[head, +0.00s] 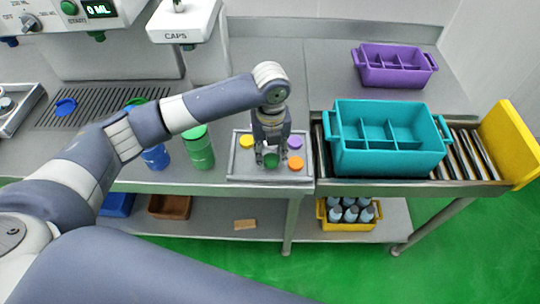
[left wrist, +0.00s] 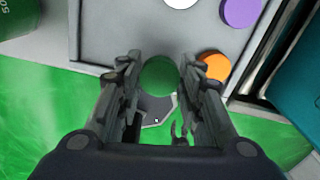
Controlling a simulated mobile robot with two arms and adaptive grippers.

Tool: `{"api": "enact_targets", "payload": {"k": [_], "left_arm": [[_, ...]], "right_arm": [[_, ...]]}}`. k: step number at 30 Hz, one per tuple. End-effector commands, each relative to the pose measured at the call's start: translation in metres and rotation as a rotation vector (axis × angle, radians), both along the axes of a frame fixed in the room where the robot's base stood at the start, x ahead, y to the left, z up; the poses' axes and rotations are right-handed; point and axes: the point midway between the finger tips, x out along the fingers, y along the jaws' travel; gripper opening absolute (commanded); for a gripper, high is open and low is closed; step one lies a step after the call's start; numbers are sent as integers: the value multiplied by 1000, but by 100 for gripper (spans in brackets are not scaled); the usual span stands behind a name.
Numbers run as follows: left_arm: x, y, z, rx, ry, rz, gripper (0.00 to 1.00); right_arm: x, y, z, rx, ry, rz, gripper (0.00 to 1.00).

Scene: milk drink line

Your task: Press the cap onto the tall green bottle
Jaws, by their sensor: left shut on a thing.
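My left gripper (head: 271,156) is over the cap tray (head: 235,170), pointing down, shut on a dark green cap (head: 271,161). In the left wrist view the green cap (left wrist: 159,77) sits between the two fingers. Whether it still touches the tray I cannot tell. The tall green bottle (head: 200,152) stands upright on the counter, left of the tray; part of a green body (left wrist: 18,18) shows at the top left of the left wrist view. My right gripper is not in view.
Yellow (head: 246,142), purple (head: 294,142) and orange (head: 296,163) caps lie around my gripper. A blue bottle (head: 156,157) stands left of the green one. A teal divided crate (head: 390,165) is on the roller conveyor to the right. A caps dispenser (head: 185,22) overhangs behind.

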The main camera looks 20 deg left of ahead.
Motion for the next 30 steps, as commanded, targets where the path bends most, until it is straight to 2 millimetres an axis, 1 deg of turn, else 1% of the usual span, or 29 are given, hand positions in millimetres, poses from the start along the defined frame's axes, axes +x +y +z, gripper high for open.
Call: {"api": "enact_targets", "payload": {"k": [1,9,15,18,21,24,30], "left_arm": [[-11,-3,-2,0,1,-5,25],[-72,-27,4,-2,-1,-6,25],[-108,-41,9,0,-1,-3,25],[-121,-46,11,0,-1,-2,25],[-130,-49,12,1,0,0,25],[-134,-51,13,0,0,0,25],[-136,-51,13,1,0,2,25]], "right_arm": [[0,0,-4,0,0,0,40],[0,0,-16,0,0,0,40],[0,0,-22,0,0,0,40],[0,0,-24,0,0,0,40],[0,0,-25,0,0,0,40],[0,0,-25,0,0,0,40],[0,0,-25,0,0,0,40]]}}
